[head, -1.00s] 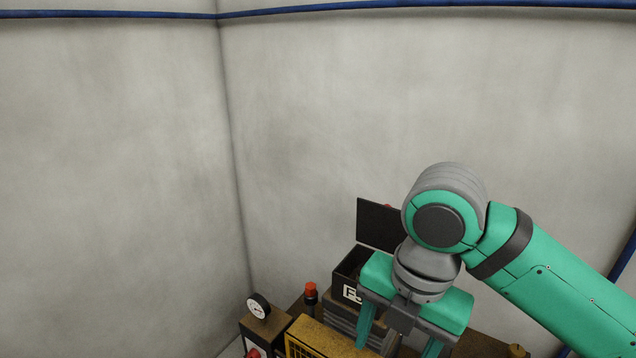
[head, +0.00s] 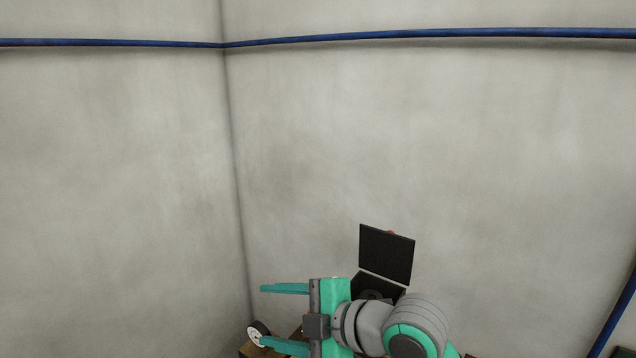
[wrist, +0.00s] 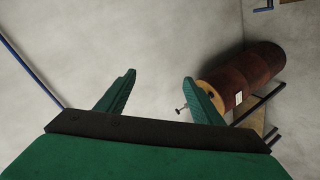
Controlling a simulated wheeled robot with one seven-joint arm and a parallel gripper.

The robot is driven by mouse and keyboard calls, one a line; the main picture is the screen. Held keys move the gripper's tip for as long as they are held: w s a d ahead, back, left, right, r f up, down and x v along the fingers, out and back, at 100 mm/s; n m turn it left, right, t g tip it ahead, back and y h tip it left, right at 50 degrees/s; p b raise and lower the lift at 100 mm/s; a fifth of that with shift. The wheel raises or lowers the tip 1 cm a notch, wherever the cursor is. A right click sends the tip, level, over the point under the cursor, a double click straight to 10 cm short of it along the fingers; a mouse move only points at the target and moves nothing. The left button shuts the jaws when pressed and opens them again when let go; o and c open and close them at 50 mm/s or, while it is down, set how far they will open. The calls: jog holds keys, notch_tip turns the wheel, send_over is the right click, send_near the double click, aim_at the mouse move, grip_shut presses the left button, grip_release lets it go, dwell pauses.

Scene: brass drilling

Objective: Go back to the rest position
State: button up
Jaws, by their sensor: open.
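My gripper (head: 285,317) is low in the middle of the head view, turned sideways with its two green fingers pointing left. The fingers are wide apart with nothing between them. In the wrist view, my gripper (wrist: 160,88) shows both fingertips spread, with bare grey surface between them. The bench under the arm is mostly cut off by the bottom of the head view.
A dark open-lidded box (head: 386,254) stands just behind my wrist. A rusty brown cylinder (wrist: 245,78) lies at the right in the wrist view. Bare walls surround.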

jog(key=w+f+m+t+h, duration=0.25)
jog(key=f+m+t, duration=0.8)
jog(key=m, duration=0.65)
jog(key=s+d+f+m+h, duration=0.2)
jog(key=s+f+m+h, duration=0.5)
jog(key=f, duration=0.7)
jog(key=s+d+f, duration=0.1)
jog(key=s+f, duration=0.1)
jog(key=s, duration=0.8)
jog(key=s+d+f+g+h, duration=0.1)
jog(key=s+d+f, duration=0.1)
jog(key=s, duration=0.8)
jog(key=s+d+f+g+h, duration=0.1)
jog(key=s+f, duration=0.3)
jog(key=s, duration=0.5)
jog(key=shift+s+d, duration=0.4)
jog(key=shift+d, duration=0.35)
jog(key=shift+c, duration=0.6)
